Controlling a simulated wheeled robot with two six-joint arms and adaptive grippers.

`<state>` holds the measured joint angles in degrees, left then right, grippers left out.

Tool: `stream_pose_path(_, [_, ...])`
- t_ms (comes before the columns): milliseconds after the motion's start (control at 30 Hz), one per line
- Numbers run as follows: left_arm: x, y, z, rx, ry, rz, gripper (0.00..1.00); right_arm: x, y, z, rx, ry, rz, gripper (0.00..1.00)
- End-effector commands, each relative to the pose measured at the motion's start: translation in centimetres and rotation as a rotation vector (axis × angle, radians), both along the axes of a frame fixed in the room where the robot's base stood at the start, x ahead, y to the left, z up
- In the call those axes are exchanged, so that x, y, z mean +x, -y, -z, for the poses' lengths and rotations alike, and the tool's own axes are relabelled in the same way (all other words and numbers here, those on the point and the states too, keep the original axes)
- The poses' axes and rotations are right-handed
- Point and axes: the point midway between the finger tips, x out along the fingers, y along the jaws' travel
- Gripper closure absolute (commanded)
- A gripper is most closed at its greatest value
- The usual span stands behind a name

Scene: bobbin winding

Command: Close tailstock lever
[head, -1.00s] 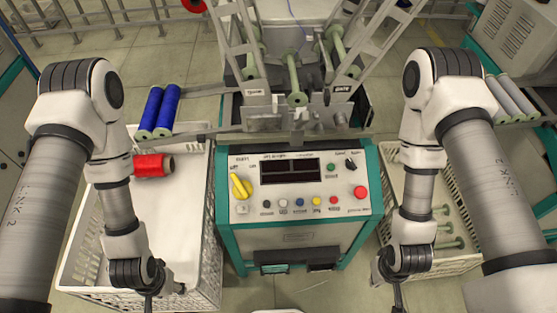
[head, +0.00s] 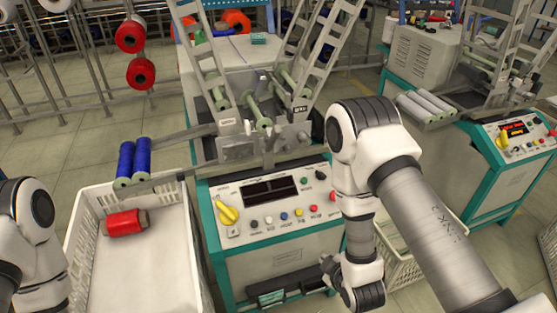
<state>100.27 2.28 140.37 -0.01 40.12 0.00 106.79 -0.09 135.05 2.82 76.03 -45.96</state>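The winding machine (head: 270,225) stands in the middle of the head view. Its winding head carries a pale green bobbin (head: 257,112) between metal brackets. The tailstock lever is too small among these metal parts for me to tell it apart or read its position. My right arm hangs to the right of the control panel, in front of the machine. A dark part at its end, seemingly my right gripper (head: 330,270), shows near the panel's lower right, apart from the winding head. Its fingers are unclear. My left arm shows at the left edge, its gripper outside the picture.
A white crate (head: 80,245) with a red spool (head: 126,223) stands at left. Two blue spools (head: 133,162) rest on the rail behind it. Another crate (head: 405,268) is partly behind my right arm. A second machine (head: 470,170) stands at right. Slanted ladder-like frames rise above the winding head.

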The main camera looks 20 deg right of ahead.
Motion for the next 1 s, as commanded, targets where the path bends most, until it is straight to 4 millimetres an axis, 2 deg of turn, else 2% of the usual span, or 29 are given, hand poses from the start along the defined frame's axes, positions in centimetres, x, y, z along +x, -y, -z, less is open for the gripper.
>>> stream_pose_path(33, [0.0,0.0,2.4,0.000,0.000,0.000,0.50,1.8,-0.1,0.7,-0.048,0.080,-0.039,1.00])
stream_pose_path(167, [0.0,0.0,6.7,0.000,0.000,0.000,0.50,6.9,-0.5,-1.2,-0.222,0.334,-0.141,1.00])
stream_pose_path(200, [0.0,0.0,8.4,0.000,0.000,0.000,0.50,8.4,-0.7,-1.9,-0.284,0.422,-0.163,1.00])
stream_pose_path(300, [0.0,0.0,12.6,0.000,-0.001,0.000,0.50,11.3,-1.4,-4.2,-0.438,0.635,-0.200,1.00])
stream_pose_path(400, [0.0,0.0,16.6,0.000,-0.001,0.000,0.50,13.1,-2.1,-6.5,-0.567,0.819,-0.205,1.00])
stream_pose_path(600, [0.0,0.0,24.1,0.000,-0.001,0.000,0.50,14.1,-3.5,-9.8,-0.745,1.108,-0.166,1.00])
stream_pose_path(700, [0.0,0.0,26.7,0.000,-0.001,0.000,0.50,14.0,-4.0,-10.9,-0.785,1.197,-0.146,1.00])
stream_pose_path(833, [0.0,0.0,28.2,0.000,0.000,0.000,0.50,13.7,-4.5,-12.0,-0.808,1.257,-0.131,1.00])
stream_pose_path(1000, [0.0,0.0,28.1,0.000,0.000,0.000,0.50,13.7,-4.6,-12.8,-0.814,1.276,-0.127,1.00])
